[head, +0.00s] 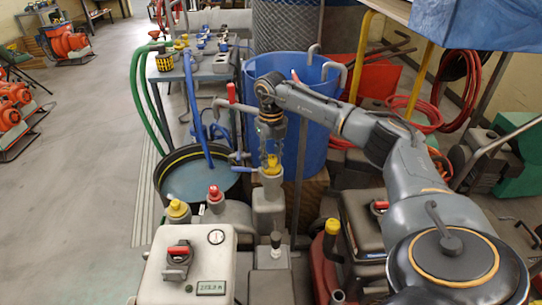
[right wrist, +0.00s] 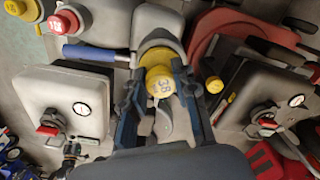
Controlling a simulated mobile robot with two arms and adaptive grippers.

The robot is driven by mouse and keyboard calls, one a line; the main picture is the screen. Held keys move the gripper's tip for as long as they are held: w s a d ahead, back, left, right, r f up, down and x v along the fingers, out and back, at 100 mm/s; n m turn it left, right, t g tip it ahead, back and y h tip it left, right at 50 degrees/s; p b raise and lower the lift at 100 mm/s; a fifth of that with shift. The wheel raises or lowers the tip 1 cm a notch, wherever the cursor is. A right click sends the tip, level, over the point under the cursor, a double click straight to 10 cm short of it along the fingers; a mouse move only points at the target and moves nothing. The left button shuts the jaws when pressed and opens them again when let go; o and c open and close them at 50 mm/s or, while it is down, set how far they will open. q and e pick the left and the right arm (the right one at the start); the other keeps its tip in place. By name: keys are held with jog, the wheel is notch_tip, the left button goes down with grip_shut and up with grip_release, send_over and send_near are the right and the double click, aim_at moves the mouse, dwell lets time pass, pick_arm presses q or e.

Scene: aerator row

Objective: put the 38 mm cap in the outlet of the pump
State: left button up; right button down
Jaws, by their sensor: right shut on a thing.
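The 38 mm cap (right wrist: 160,86) is yellow with "38" on its face. My right gripper (right wrist: 160,78) is shut on it, one dark finger on each side. A yellow collar (right wrist: 154,56) shows just behind the cap, on a grey body. In the head view my right gripper (head: 271,147) points down over the yellow-topped grey pump outlet (head: 269,205). Cap and collar run together there as one yellow patch (head: 271,165). I cannot tell whether the cap is seated in the outlet or just above it. My left gripper is not in view.
A grey box (head: 157,291) with a red-handled valve and display stands in front. Yellow-topped (head: 177,208) and red-topped (head: 214,193) fittings stand left of the outlet. A blue barrel (head: 312,150) and a dark-rimmed tub (head: 170,163) stand behind.

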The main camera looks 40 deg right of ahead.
jog(key=shift+f, duration=0.35)
jog(key=c, duration=1)
grip_release()
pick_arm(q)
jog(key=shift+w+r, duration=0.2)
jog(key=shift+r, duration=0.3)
pick_arm(e)
jog(key=shift+o, duration=0.2)
jog(key=shift+r, duration=0.1)
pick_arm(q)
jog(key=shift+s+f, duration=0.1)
pick_arm(e)
notch_tip(320, 180, up, 12)
